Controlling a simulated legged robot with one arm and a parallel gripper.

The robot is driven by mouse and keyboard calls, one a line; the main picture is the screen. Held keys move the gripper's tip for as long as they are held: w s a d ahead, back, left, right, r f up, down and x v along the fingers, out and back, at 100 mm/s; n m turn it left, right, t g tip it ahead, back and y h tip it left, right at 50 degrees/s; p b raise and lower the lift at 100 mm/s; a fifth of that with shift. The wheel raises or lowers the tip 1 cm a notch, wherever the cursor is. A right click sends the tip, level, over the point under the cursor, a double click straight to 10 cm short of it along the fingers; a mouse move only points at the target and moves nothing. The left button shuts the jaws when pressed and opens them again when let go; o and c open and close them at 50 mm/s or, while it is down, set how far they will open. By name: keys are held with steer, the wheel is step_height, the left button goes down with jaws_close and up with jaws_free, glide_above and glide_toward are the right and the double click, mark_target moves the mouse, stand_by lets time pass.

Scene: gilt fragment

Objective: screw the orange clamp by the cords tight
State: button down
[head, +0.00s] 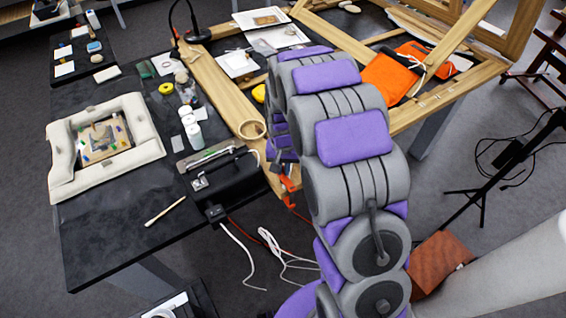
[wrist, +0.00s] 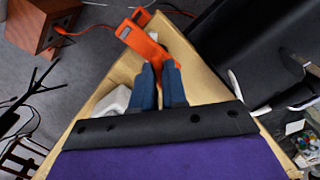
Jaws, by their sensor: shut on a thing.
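The orange clamp (wrist: 138,40) sits at the corner of the wooden frame in the wrist view. Its lower end lies at the tips of my gripper (wrist: 159,68), whose two blue fingers are shut on it. The fingers hide the part they hold. In the head view a small piece of the clamp (head: 289,184) shows at the frame's near corner, left of my arm. My arm hides most of my gripper there. White cords (head: 272,244) hang and lie below that corner, and a red cord runs close by.
A black case (head: 222,178) stands on the dark table left of the clamp; it also fills the upper right of the wrist view (wrist: 245,45). The wooden frame (head: 222,90) has orange cloth on its far side. A black stand (head: 483,195) is at right. A wooden box (wrist: 42,22) stands on the floor.

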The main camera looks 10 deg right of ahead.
steer(key=m+p, duration=0.1)
steer(key=m, duration=0.1)
steer(key=m+p, duration=0.1)
steer(key=shift+s+m, duration=0.2)
steer(key=shift+m, duration=0.2)
steer(key=m+p, duration=0.3)
steer(key=m, duration=0.1)
steer(key=shift+m, duration=0.3)
steer(key=m+p, duration=0.2)
steer(key=m, duration=0.1)
steer(key=shift+m, duration=0.3)
steer(key=m+p, duration=0.2)
steer(key=m, duration=0.1)
steer(key=shift+r+m, duration=0.1)
steer(key=shift+m, duration=0.2)
steer(key=m+p, duration=0.3)
steer(key=m, duration=0.3)
steer(key=shift+w+p, duration=0.15)
steer(key=shift+p, duration=0.2)
steer(key=m+p, duration=0.1)
steer(key=m, duration=0.2)
steer(key=shift+m, duration=0.4)
steer(key=shift+w+m, duration=0.1)
steer(key=shift+m, duration=1.6)
